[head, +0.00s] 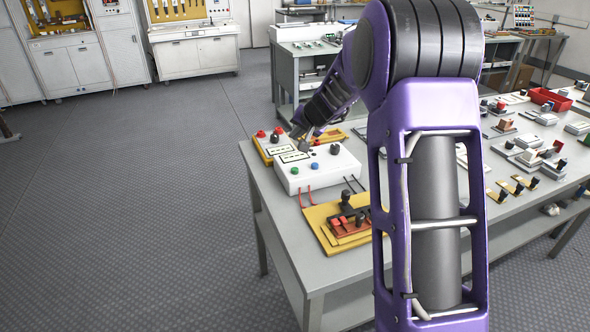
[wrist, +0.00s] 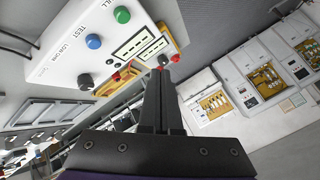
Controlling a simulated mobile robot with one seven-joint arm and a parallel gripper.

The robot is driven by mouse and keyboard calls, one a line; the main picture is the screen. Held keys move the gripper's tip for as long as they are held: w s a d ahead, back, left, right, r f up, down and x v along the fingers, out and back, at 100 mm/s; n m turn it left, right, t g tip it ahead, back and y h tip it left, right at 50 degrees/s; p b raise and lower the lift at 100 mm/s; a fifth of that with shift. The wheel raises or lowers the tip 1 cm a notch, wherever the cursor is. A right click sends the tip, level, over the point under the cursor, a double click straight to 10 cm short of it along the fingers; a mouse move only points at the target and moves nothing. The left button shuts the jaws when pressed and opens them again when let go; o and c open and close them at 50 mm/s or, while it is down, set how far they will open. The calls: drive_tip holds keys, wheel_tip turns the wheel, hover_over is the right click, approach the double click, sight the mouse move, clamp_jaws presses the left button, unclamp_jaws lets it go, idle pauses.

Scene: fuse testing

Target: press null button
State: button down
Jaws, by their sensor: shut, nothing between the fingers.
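The white tester box (head: 335,177) stands on the near left of the grey table. On its top are a green button (head: 294,170), a blue button (head: 315,166) and dark knobs. In the wrist view the blue button (wrist: 93,40) is by the label "TEST". The green button (wrist: 122,15) is by a label cut off by the frame, ending in "LL". My gripper (head: 299,131) is above the box's far left part, apart from both buttons. In the wrist view my gripper (wrist: 162,69) is shut and empty, its tips overlapping red knobs in the picture.
A second box on a yellow base, with red knobs (head: 261,134), is just behind the tester. A yellow board with a switch (head: 328,226) lies in front. Fuse parts and a red bin (head: 549,99) fill the table's right. The floor on the left is clear.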

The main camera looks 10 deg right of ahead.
wheel_tip(320, 180, down, 8)
drive_tip(key=b, duration=0.6)
drive_tip(key=shift+r, duration=0.15)
drive_tip(key=shift+f+b, duration=0.45)
drive_tip(key=shift+b, duration=0.2)
idle(1.1)
drive_tip(key=shift+f+b, duration=0.4)
drive_tip(key=shift+b, duration=0.2)
drive_tip(key=shift+f+b, duration=0.45)
drive_tip(key=shift+b, duration=0.05)
idle(0.4)
drive_tip(key=shift+r+p, duration=0.6)
drive_tip(key=shift+r, duration=0.25)
drive_tip(key=shift+r+p, duration=1.85)
drive_tip(key=shift+r, duration=0.65)
